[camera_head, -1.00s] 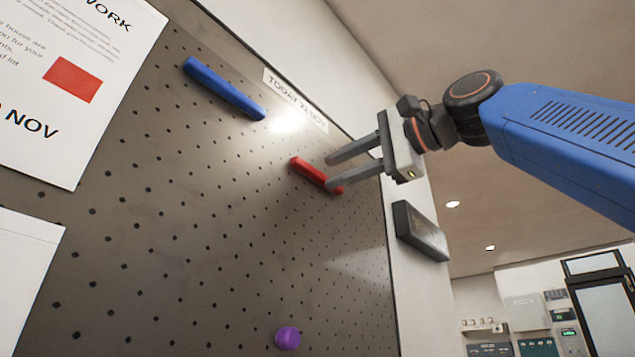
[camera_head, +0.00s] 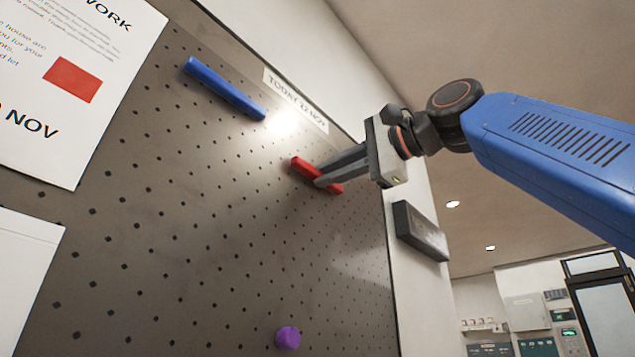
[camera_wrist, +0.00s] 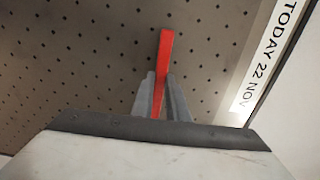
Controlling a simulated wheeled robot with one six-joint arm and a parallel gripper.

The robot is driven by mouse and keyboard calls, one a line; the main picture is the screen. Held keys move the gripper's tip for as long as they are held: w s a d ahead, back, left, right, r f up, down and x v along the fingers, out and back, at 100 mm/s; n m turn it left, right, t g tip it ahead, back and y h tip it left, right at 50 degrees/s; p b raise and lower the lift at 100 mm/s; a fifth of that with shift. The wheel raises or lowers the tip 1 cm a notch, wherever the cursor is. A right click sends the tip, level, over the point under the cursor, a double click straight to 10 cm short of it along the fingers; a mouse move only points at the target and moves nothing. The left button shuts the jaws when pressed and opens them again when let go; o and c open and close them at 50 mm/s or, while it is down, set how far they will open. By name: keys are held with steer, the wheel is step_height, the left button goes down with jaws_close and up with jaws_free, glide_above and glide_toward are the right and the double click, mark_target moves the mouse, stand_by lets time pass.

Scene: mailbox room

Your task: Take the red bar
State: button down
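The red bar (camera_head: 305,168) is on the grey perforated board (camera_head: 200,230), below and right of a blue bar. My gripper (camera_head: 320,174) reaches in from the right, with its fingertips at the middle of the red bar. In the wrist view the red bar (camera_wrist: 163,62) runs between the two fingers (camera_wrist: 159,95), one on each side of it. The fingers have closed together on the bar. Part of the bar is hidden behind the fingers in the head view.
A blue bar (camera_head: 224,88) is higher on the board. A purple round piece (camera_head: 287,338) is low on it. A label reading TODAY 22 NOV (camera_head: 296,100) lies along the upper edge. Papers (camera_head: 60,80) hang at left. A dark box (camera_head: 420,231) is on the wall at right.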

steer(key=shift+s+d, duration=0.1)
steer(key=shift+d, duration=0.05)
steer(key=shift+s+d, duration=0.2)
steer(key=shift+d, duration=0.1)
steer(key=shift+v, duration=1.1)
steer(key=v, duration=0.6)
steer(key=shift+s+d, duration=0.25)
stand_by(0.5)
